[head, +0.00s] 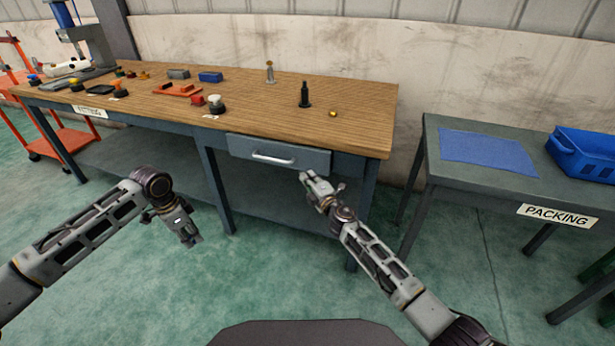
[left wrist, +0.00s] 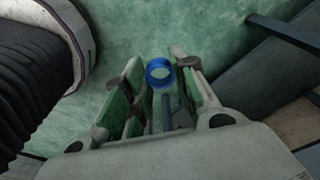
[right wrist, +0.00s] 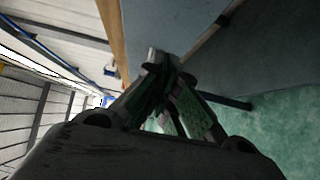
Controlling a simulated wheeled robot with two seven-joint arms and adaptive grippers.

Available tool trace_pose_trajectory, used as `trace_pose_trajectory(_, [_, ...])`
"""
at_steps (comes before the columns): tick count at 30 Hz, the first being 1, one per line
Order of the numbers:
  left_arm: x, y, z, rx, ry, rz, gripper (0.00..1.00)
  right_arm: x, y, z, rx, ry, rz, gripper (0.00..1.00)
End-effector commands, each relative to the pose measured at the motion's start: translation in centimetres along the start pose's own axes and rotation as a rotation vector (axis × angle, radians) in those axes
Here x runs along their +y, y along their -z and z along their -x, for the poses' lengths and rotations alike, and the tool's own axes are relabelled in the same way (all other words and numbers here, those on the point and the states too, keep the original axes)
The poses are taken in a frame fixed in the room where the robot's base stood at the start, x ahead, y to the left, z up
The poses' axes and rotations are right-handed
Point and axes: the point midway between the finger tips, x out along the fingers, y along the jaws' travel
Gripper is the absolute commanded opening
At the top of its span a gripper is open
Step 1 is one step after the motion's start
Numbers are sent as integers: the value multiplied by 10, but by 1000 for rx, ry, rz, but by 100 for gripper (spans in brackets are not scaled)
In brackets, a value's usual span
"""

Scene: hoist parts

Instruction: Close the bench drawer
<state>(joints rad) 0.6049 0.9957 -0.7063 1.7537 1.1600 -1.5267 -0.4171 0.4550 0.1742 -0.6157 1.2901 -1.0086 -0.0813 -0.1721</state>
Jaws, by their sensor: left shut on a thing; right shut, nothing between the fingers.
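The bench drawer (head: 290,164) is a grey front with a pale bar handle (head: 272,158) under the wooden bench top. Its front appears to stand a little proud of the bench frame; the exact gap is hard to tell. My right gripper (head: 305,177) is shut and empty, near the drawer's lower right edge; I cannot tell whether it touches. The right wrist view shows its closed fingers (right wrist: 155,62) close to a grey panel. My left gripper (head: 191,241) hangs low in front of the bench.
The wooden bench top (head: 330,125) carries several small parts, including a black bottle-shaped piece (head: 304,95) and a blue block (head: 210,77). A packing table (head: 470,178) with a blue mat (head: 487,150) and blue bin (head: 583,155) stands at right. Green floor is open in front.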

Motion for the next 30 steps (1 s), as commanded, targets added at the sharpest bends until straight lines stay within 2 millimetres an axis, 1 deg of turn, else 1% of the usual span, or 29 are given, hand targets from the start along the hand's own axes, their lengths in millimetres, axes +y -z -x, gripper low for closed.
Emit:
trace_pose_trajectory(10, [0,1,7,0,0,0,19,1,0,20,0,0,-1,0])
trace_pose_trajectory(30, [0,2,19,0,0,0,19,0,1,80,0,0,0,0])
